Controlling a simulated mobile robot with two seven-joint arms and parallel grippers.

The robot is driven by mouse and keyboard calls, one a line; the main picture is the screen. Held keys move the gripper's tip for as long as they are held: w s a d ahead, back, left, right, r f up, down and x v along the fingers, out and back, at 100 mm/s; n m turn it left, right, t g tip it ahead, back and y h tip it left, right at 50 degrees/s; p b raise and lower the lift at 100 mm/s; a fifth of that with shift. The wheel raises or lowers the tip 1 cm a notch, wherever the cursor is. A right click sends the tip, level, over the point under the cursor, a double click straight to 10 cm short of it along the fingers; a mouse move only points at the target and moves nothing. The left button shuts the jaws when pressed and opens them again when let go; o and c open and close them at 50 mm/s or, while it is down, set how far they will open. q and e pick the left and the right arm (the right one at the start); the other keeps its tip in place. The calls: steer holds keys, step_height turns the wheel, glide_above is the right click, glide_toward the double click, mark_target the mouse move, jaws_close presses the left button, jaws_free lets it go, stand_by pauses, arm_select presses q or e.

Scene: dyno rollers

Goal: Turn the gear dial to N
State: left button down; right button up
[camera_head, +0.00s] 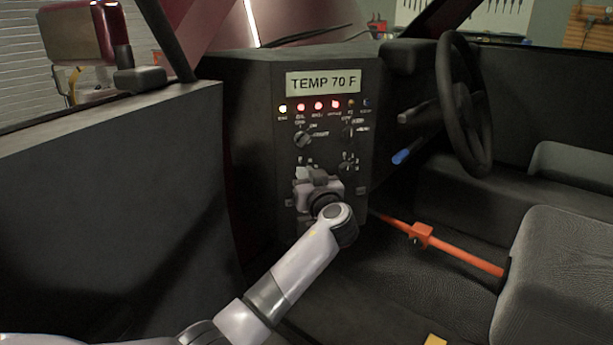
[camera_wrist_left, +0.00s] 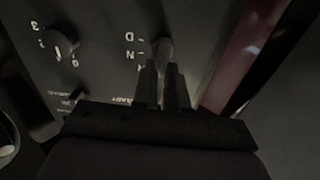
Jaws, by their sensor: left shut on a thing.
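The gear dial (camera_wrist_left: 163,48) is a small knob on the dark dashboard panel, beside the letters D and N, which appear upside down in the left wrist view. A further mark below N is partly cut off by a finger. My left gripper (camera_wrist_left: 161,72) has its two fingers close together at the knob, shut on it. Which letter the dial points to cannot be told. In the head view my left gripper (camera_head: 306,180) is at the lower left of the panel (camera_head: 262,120) and hides most of the dial. My right gripper is not in view.
A numbered dial (camera_wrist_left: 62,45) sits beside the gear dial; it shows in the head view (camera_head: 348,163) too. Another dial (camera_head: 302,139) is above. A display (camera_head: 334,82) reads TEMP 70 F over a row of lights. A steering wheel (camera_head: 443,95) and an orange bar (camera_head: 455,251) are right.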

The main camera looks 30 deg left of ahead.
arm_select(q)
steer(key=shift+m, duration=0.3)
steer(key=shift+w+d+f+m+p, duration=0.2)
steer(key=shift+m+p, duration=0.35)
steer(key=shift+m, duration=1.6)
steer(key=shift+w+d+f+m+p, duration=0.2)
steer(key=shift+m+p, duration=0.4)
steer(key=shift+m, duration=1.6)
steer(key=shift+w+d+f+m+p, duration=0.15)
steer(key=shift+f+m+p, duration=0.3)
steer(key=shift+m, duration=1.7)
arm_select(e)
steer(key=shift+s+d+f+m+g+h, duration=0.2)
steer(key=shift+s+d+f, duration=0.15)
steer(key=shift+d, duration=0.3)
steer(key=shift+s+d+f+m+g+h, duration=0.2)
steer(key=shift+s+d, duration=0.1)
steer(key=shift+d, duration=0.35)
arm_select(q)
steer(key=shift+a+r, duration=0.1)
steer(key=shift+r, duration=0.05)
steer(key=c, duration=1.2)
jaws_free()
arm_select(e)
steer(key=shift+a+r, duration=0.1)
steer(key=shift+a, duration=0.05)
arm_select(q)
steer(key=shift+o, duration=0.2)
steer(key=shift+r, duration=0.1)
